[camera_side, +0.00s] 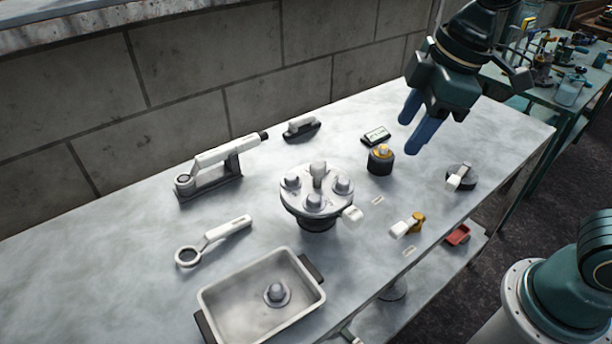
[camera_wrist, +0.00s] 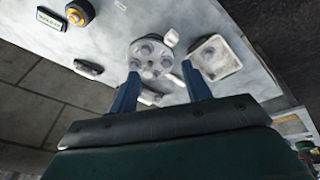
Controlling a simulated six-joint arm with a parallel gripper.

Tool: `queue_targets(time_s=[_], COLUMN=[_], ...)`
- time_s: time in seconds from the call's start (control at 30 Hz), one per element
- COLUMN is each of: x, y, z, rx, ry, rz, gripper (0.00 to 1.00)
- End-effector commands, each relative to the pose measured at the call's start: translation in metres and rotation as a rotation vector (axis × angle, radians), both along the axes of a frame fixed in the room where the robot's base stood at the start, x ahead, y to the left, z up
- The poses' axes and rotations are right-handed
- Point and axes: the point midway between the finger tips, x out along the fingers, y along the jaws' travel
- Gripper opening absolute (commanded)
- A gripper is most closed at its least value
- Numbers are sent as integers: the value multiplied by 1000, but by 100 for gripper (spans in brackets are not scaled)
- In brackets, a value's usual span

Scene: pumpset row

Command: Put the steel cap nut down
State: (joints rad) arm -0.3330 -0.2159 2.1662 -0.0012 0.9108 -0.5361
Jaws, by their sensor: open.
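A steel cap nut (camera_side: 277,294) sits dome up inside the shallow metal tray (camera_side: 222,295) at the front of the bench; it also shows small in the wrist view (camera_wrist: 208,52). The round pump flange (camera_side: 299,204) stands mid-bench with several similar domed steel nuts on top and a taller post among them. My gripper (camera_side: 414,125) is open and empty, raised above the back right of the bench, well away from the tray. In the wrist view its blue fingers are spread apart, with the flange (camera_wrist: 152,57) and tray (camera_wrist: 228,66) beyond them.
A ring-ended wrench (camera_side: 213,241) lies left of the flange. A torque tool on a dark stand (camera_side: 210,171) is behind it. A black pot with a yellow top (camera_side: 380,160), a small display box (camera_side: 376,136) and a dark round holder (camera_side: 461,177) stand at right. The left bench is clear.

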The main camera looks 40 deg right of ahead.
Motion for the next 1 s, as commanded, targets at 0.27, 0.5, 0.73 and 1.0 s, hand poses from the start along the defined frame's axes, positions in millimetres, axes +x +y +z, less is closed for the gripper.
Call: queue_targets(time_s=[0.27, 0.5, 0.73, 1.0], x=[-46, -86, -108, -111], y=[-54, -86, -99, -101], z=[12, 9, 3, 1], rx=[94, 178, 229, 239], ry=[-73, -134, -168, -173], rz=[-360, -646, -805, -833], gripper=[48, 48, 48, 48])
